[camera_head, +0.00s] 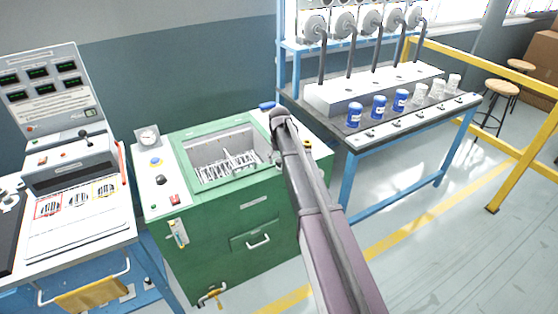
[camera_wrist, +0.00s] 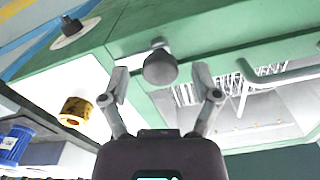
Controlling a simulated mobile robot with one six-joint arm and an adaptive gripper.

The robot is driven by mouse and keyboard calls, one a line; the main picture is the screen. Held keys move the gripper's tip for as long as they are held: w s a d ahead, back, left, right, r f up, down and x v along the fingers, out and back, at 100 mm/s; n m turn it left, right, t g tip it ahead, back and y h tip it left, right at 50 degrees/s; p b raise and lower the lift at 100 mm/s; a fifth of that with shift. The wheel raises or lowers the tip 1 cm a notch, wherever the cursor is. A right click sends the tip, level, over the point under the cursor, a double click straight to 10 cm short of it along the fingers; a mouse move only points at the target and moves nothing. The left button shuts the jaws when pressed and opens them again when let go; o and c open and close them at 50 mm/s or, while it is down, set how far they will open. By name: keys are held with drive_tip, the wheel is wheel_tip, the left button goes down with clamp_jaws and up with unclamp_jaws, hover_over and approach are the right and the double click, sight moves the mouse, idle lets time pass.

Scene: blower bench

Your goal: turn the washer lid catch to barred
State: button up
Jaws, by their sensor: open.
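The green washer (camera_head: 265,218) stands in the middle of the head view, with a green-framed lid area (camera_head: 187,160) on top and metal parts visible inside it. In the wrist view, a dark grey rounded knob (camera_wrist: 160,68), which looks like the lid catch, stands on the green frame beside the opening. My gripper (camera_wrist: 164,88) is open, with one finger on each side of the knob and a gap visible to both. In the head view, my gripper (camera_head: 277,150) is at the right edge of the lid area, and my arm hides the catch there. The catch's setting cannot be read.
A brass-coloured ring (camera_wrist: 75,109) and a dark knob (camera_wrist: 70,28) are to the left. A bench with blue jars (camera_head: 379,107) stands to the right, and a control panel (camera_head: 45,90) to the left.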

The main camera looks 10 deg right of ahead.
clamp_jaws()
drive_tip(key=shift+n, duration=0.4)
drive_tip(key=n, duration=0.3)
drive_tip(key=shift+a, duration=0.1)
drive_tip(key=n, duration=0.4)
drive_tip(key=shift+n, duration=0.4)
drive_tip(key=n, duration=0.4)
drive_tip(key=shift+n, duration=0.3)
drive_tip(key=n, duration=0.4)
drive_tip(key=shift+n, duration=0.4)
